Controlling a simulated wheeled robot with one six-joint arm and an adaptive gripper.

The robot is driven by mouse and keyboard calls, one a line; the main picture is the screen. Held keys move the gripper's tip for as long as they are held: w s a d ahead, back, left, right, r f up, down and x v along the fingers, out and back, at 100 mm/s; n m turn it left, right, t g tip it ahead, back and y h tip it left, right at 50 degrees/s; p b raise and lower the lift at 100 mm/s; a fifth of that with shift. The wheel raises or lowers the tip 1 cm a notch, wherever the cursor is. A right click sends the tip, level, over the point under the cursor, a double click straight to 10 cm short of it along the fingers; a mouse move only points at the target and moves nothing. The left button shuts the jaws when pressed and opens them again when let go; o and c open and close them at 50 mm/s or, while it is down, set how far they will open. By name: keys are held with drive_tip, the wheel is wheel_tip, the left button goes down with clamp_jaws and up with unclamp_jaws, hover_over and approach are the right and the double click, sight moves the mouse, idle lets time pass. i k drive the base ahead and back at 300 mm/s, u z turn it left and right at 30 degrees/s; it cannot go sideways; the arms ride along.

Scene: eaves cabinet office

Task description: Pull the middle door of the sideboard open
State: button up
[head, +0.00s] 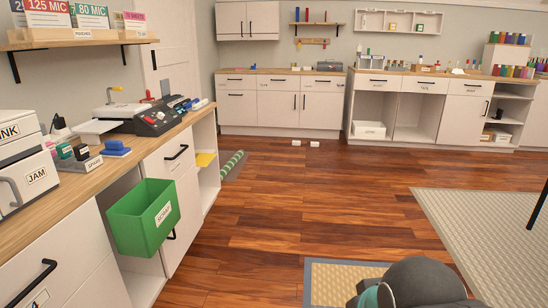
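A low white cabinet with a wooden top (262,71) stands against the back wall, with drawers above three doors. Its middle door (277,109) looks shut and has a dark upright handle near its right edge, close to the right door's handle (304,101). A nearer white cabinet (60,264) runs along the left and has a shut door (184,222). The frame does not settle which one is the sideboard. A dark grey rounded part of my arm shows at the bottom right. My gripper is not in view.
A green bin (144,219) juts out from the left cabinet. Wooden floor (290,200) is clear between me and the back cabinet, apart from small white items (315,143) and a green striped thing (233,164). A grey mat (490,235) lies right, a tan mat (340,283) in front.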

sight(275, 108)
drive_tip(key=z, duration=0.35)
drive_tip(key=i, duration=1.85)
drive_tip(key=z, duration=0.35)
drive_tip(key=i, duration=1.9)
drive_tip(key=u, duration=0.2)
drive_tip(key=i, duration=1.85)
drive_tip(key=u, duration=0.4)
drive_tip(key=i, duration=0.95)
drive_tip(key=u, duration=0.2)
